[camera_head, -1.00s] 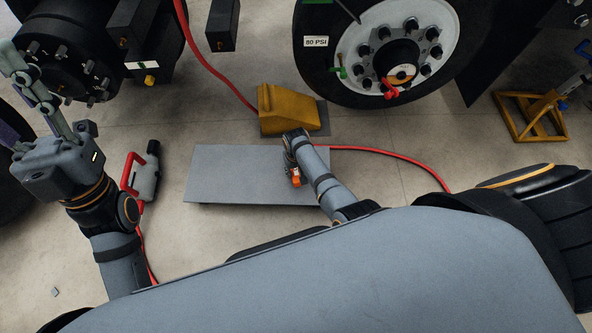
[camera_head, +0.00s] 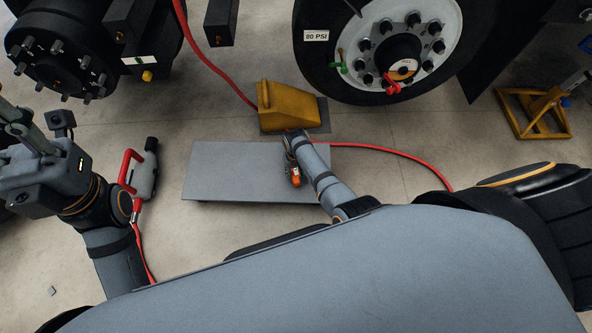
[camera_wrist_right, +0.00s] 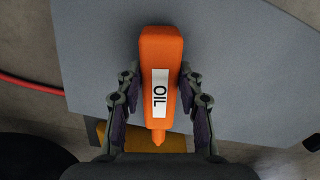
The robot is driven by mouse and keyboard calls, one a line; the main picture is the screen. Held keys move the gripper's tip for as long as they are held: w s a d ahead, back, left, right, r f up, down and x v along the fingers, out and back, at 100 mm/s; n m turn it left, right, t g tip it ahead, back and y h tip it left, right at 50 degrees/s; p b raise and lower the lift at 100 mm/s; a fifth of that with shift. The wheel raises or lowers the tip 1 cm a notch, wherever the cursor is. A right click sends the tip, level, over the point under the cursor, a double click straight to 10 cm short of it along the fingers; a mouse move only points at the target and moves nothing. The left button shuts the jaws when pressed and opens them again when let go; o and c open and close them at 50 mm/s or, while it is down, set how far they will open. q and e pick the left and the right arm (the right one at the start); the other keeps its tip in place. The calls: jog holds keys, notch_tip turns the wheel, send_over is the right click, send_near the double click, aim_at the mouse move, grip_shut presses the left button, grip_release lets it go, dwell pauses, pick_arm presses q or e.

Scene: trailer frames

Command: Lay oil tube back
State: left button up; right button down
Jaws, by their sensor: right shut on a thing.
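The orange oil tube (camera_wrist_right: 160,60) has a white label reading OIL and a small nozzle pointing toward my palm in the right wrist view. My right gripper (camera_wrist_right: 160,108) is shut on it, one finger on each side. In the head view the oil tube (camera_head: 296,180) shows beside my right wrist, over the grey board (camera_head: 225,172). I cannot tell if the tube touches the board. My left gripper (camera_head: 18,125) is at the left edge of the head view, partly cut off, away from the board; its opening is not clear.
A yellow wheel chock (camera_head: 285,105) stands behind the board, near the big wheel (camera_head: 440,60). A red hose (camera_head: 400,156) runs right from behind the board. A grey tool with a red handle (camera_head: 146,172) lies left of the board. A yellow stand (camera_head: 540,112) is at the right.

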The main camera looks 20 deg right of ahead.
jog(key=shift+f+b, duration=0.3)
jog(key=shift+f, duration=0.1)
jog(key=c, duration=0.8)
grip_release()
jog(key=shift+o, duration=0.2)
notch_tip(320, 180, up, 8)
jog(key=p, duration=0.6)
jog(key=shift+r, duration=0.25)
jog(key=shift+f+b, duration=0.5)
jog(key=shift+b, duration=0.5)
jog(key=d+r+y+p, duration=0.2)
jog(key=d+r+p, duration=0.1)
jog(key=r+p, duration=1.6)
notch_tip(320, 180, up, 5)
jog(key=shift+w+d+r, duration=0.15)
jog(key=shift+w+d, duration=0.05)
jog(key=shift+w, duration=0.1)
